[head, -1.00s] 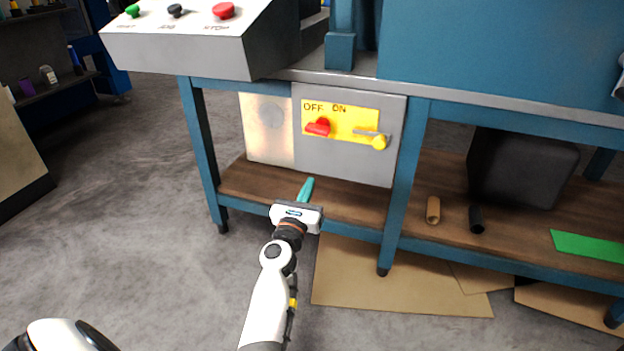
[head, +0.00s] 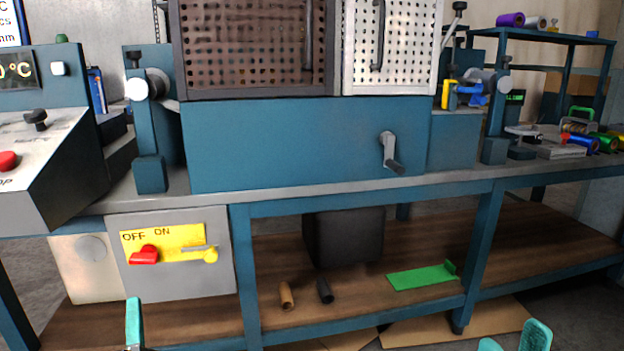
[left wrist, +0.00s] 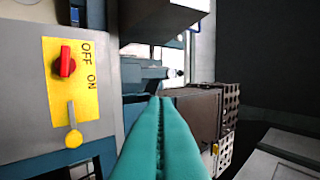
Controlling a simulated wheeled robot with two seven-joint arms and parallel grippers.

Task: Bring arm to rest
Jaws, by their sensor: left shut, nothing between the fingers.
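My left gripper (head: 134,322) shows at the bottom left of the head view, in front of the grey switch box (head: 220,275). Its teal fingers are shut and empty. In the left wrist view the two fingers (left wrist: 160,130) lie together, with the switch box (left wrist: 25,90) to their left. My right gripper (head: 514,339) shows at the bottom right edge of the head view. Its two teal fingertips stand apart with nothing seen between them; the rest is cut off.
The switch box has a red knob (head: 146,255) and a yellow lever (head: 208,254). A blue workbench (head: 350,191) carries a machine with a crank (head: 390,150). Its lower shelf holds a black box (head: 345,237), two short tubes and a green piece (head: 422,276).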

